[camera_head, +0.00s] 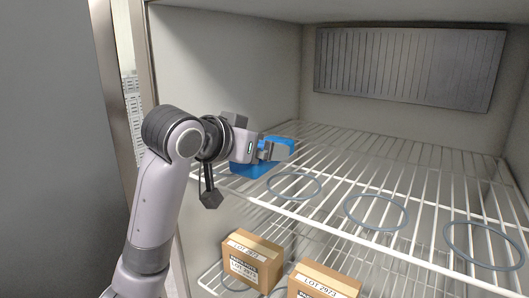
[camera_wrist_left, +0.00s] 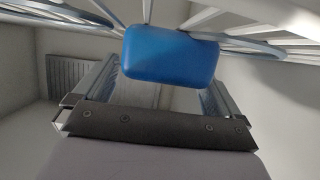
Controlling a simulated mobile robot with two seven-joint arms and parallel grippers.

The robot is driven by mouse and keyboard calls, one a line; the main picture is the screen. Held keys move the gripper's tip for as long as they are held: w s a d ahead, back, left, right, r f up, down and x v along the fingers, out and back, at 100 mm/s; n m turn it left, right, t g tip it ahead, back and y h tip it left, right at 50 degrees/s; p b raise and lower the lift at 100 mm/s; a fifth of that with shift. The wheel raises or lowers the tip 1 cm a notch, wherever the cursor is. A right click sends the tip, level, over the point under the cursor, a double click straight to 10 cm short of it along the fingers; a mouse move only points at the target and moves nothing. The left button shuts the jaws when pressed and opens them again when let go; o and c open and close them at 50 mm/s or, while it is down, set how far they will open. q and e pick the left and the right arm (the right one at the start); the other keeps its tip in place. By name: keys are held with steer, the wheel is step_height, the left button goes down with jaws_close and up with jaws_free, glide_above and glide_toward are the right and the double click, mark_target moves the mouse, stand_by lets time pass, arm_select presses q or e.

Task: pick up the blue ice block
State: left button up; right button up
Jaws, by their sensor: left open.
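The blue ice block (camera_head: 252,171) is at the left front of the upper wire shelf, partly hidden by my left gripper. My left gripper (camera_head: 277,150) reaches in from the left and is open at the block. In the left wrist view, which looks upside down, the rounded blue block (camera_wrist_left: 170,55) shows ahead of the palm, near the ends of the two spread fingers (camera_wrist_left: 163,85). Whether the fingers touch it I cannot tell. My right gripper is not in view.
The upper wire shelf (camera_head: 337,216) carries several flat grey-blue rings, such as one ring (camera_head: 376,226), with nothing in them. Below it stand two cardboard boxes, one box (camera_head: 252,259) at left and another box (camera_head: 323,281) beside it. The cabinet's left wall (camera_head: 225,65) is close to my arm.

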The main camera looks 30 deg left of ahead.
arm_select(q)
steer(key=shift+w+d+f, duration=0.1)
steer(key=shift+w+f, duration=0.15)
steer(key=shift+w, duration=0.45)
steer(key=c, duration=1.3)
steer(key=shift+r, duration=0.1)
steer(key=shift+r, duration=4.95)
steer(key=o, duration=0.3)
steer(key=c, duration=0.5)
